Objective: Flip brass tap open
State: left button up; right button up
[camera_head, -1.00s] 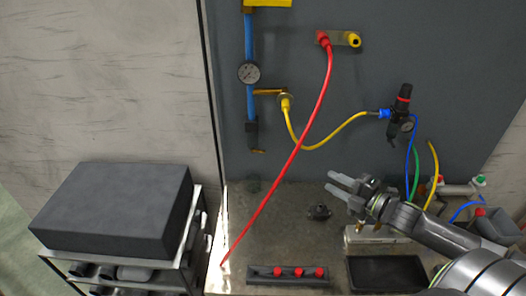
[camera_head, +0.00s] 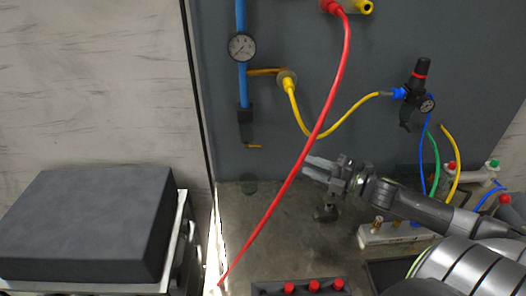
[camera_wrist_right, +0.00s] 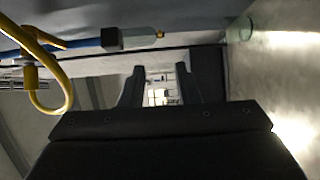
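The blue air pipe (camera_head: 242,88) runs down the grey back panel to a black fitting (camera_head: 245,118). A small brass piece (camera_head: 254,146) sticks out to the right at its lower end; I take it for the tap lever. In the right wrist view the brass tip (camera_wrist_right: 159,34) shows at the end of the pipe assembly. My right gripper (camera_head: 313,168) is open and empty, to the right of and slightly below the brass piece, apart from it. Its fingers also show spread in the right wrist view (camera_wrist_right: 158,85). My left gripper is not in view.
A red hose (camera_head: 275,205) slants across the picture right by my right fingertips; contact cannot be told. A yellow hose (camera_head: 318,135) hangs above them. A gauge (camera_head: 242,47) sits on the pipe. A dark knob (camera_head: 326,212) stands on the bench below. A dark box (camera_head: 90,225) is left.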

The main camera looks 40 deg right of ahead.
jog(key=w, duration=0.1)
send_near(261, 146)
jog(key=p+x, duration=0.3)
jog(key=x, duration=0.4)
jog(key=shift+w+a, duration=0.15)
jog(key=shift+w, duration=0.1)
jog(key=shift+w+a+f+p, duration=0.15)
jog(key=shift+w+a+p, duration=0.2)
jog(key=shift+w, duration=0.25)
jog(key=shift+d, duration=0.1)
jog(key=shift+c, duration=0.3)
grip_shut()
